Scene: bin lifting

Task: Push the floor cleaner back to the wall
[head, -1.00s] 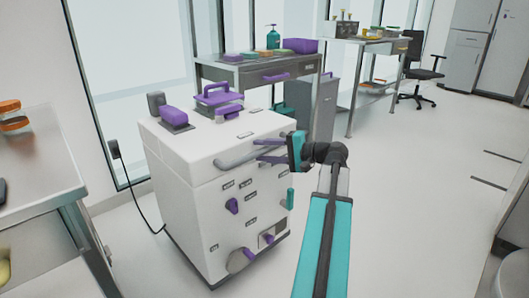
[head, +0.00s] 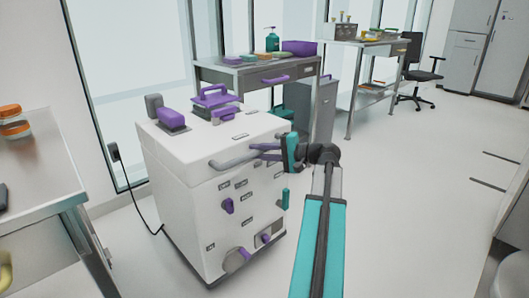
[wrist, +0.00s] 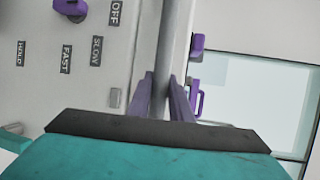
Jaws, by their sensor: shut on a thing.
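The floor cleaner (head: 200,190) is a white box-shaped machine with purple knobs and a purple handle on top. It stands upright on the floor, left of the middle in the head view. A grey bar handle (head: 232,161) runs along its upper front edge. My gripper (head: 262,152) is at the right part of this bar, its purple fingers shut on it. In the wrist view the bar (wrist: 164,55) passes between the two fingers (wrist: 166,100), with labels such as OFF, SLOW and FAST on the panel beside it. The glazed wall (head: 140,90) is behind the cleaner.
A metal table (head: 40,165) stands close on the left. A desk with a drawer (head: 225,75) and a grey bin (head: 324,108) stand behind the cleaner. A black cord (head: 135,195) runs from a wall socket. Open floor (head: 420,180) lies to the right.

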